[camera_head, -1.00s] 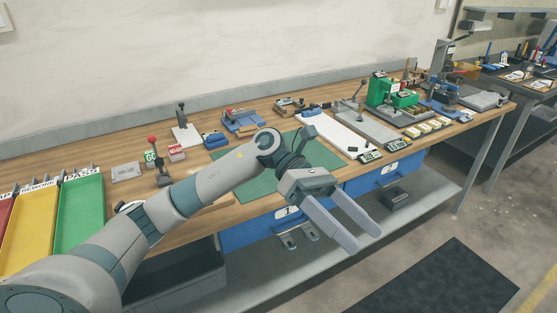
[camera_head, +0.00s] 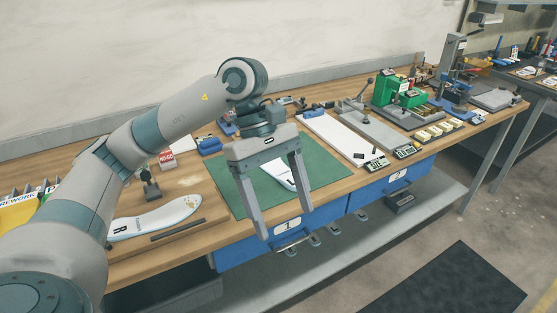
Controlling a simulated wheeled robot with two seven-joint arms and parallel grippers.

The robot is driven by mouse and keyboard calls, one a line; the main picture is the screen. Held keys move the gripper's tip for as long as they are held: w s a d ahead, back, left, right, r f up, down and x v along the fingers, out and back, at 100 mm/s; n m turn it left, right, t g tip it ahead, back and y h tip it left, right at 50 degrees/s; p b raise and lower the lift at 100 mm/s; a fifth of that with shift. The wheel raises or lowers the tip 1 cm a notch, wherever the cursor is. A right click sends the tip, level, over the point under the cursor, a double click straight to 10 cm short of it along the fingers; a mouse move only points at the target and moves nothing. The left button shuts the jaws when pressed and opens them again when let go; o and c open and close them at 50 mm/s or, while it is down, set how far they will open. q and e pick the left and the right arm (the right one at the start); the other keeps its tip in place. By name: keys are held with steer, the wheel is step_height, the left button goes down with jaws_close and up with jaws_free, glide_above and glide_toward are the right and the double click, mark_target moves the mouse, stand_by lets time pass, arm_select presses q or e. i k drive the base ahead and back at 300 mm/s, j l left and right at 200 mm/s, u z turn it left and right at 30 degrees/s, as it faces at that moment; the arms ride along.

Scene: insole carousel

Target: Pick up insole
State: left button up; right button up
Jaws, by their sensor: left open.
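A white insole (camera_head: 160,218) with a dark letter mark lies flat at the left front of the wooden bench. A second white piece (camera_head: 281,173), narrow and insole-like, lies on the green mat (camera_head: 235,185). My left gripper partly covers it, so its full shape is hidden. My left gripper (camera_head: 284,224) is open and empty, fingers pointing down, in front of the mat piece in the picture. The height of the fingertips above the bench is hard to tell. My right gripper is out of view.
A white board (camera_head: 335,135) and a grey lever press (camera_head: 378,125) stand right of the mat. A red NO-GO block (camera_head: 167,158) and a dark-handled gauge (camera_head: 149,182) stand at the left. Blue drawers (camera_head: 340,212) hang under the bench's front edge.

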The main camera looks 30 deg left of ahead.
mark_target(276, 168)
steer(key=i+j, duration=0.85)
steer(key=i, duration=0.2)
